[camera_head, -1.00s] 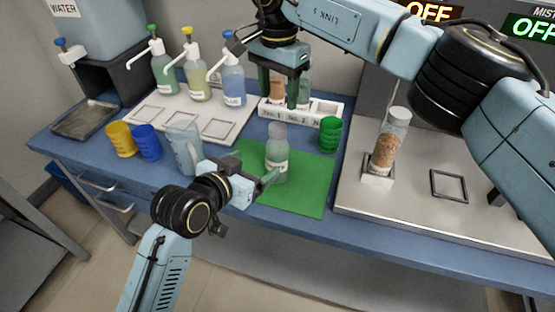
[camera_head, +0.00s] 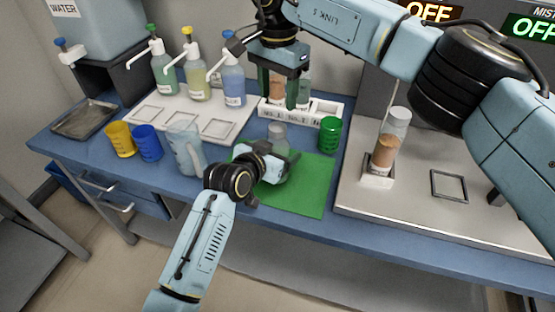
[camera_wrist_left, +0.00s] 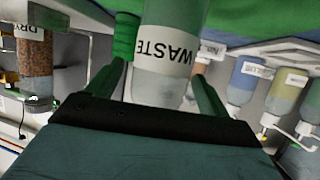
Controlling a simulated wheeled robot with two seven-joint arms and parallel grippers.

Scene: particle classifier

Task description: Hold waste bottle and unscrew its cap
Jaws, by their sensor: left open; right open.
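The waste bottle stands upright on the green mat (camera_head: 303,200). In the head view only its upper part and pale cap (camera_head: 278,132) show above my left gripper (camera_head: 283,160), which hides the body. In the left wrist view, which is upside down, the waste bottle (camera_wrist_left: 168,50) with its WASTE label stands between the two dark green fingers of my left gripper (camera_wrist_left: 162,85). That gripper is open, with the bottle between its fingers. My right gripper (camera_head: 280,88) is open, pointing down at the numbered rack behind the mat, away from the waste bottle.
The white rack (camera_head: 300,115) holds bottles and stands behind the mat. A green cup (camera_head: 329,135) stands right of the waste bottle. A clear jug (camera_head: 186,150), blue cup (camera_head: 147,143) and yellow cup (camera_head: 120,140) stand left. The mat's front right is clear.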

